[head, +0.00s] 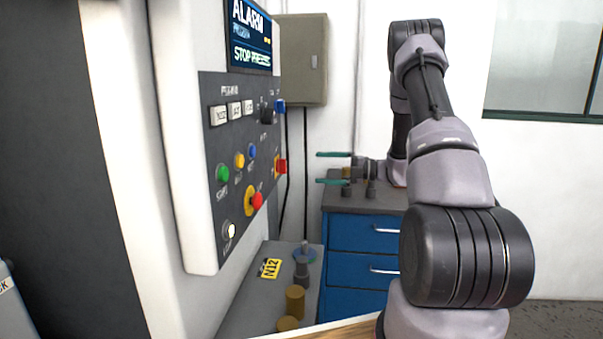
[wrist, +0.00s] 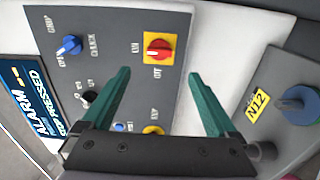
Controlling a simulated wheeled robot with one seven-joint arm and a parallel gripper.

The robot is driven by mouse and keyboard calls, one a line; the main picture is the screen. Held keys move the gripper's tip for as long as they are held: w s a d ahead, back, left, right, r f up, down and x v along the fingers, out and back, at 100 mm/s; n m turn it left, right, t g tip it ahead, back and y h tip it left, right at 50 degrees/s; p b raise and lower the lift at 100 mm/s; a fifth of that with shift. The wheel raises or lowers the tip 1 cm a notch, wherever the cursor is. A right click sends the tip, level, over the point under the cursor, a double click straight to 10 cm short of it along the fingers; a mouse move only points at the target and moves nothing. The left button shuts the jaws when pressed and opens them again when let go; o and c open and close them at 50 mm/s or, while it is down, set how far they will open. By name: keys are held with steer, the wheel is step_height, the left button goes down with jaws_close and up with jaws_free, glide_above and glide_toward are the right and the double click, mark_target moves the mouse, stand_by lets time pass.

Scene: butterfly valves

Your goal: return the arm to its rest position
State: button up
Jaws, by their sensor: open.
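My arm (head: 450,178) rises at the right of the head view, bends over at the top and reaches down behind. My gripper (head: 328,168) has two green fingers that point left toward the control panel, above the blue cabinet. In the wrist view the fingers of my gripper (wrist: 160,76) are spread wide with nothing between them. The control panel (wrist: 115,45) lies beyond them, with a red rotary switch on a yellow plate (wrist: 159,48) past the gap. How far the fingertips are from the panel cannot be told exactly.
A control cabinet with an alarm screen (head: 249,38) stands at the left. Below it a grey bench top (head: 245,303) carries a yellow N12 plate (head: 270,268), a blue-based valve part (head: 304,254) and brass cylinders (head: 295,300). A blue drawer cabinet (head: 350,235) stands behind my arm.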

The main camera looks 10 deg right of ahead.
steer(key=s+a+r+n+g+h, duration=0.3)
steer(key=s+a+r+n, duration=0.25)
steer(key=s+n, duration=0.3)
steer(key=s+a+r+n+g+h, duration=0.35)
steer(key=s+r+n, duration=0.4)
steer(key=n, duration=0.25)
steer(key=s+d+r+n+t+h, duration=0.2)
steer(key=s+r+n+t+h, duration=0.1)
steer(key=s+n, duration=0.4)
steer(key=s+d+r+n+t+h, duration=0.2)
steer(key=s+n+h, duration=0.3)
steer(key=n, duration=0.6)
steer(key=s+r+t, duration=0.1)
steer(key=s, duration=0.1)
steer(key=shift+s+r+t, duration=0.15)
steer(key=shift+s+t, duration=0.2)
steer(key=shift+s, duration=0.05)
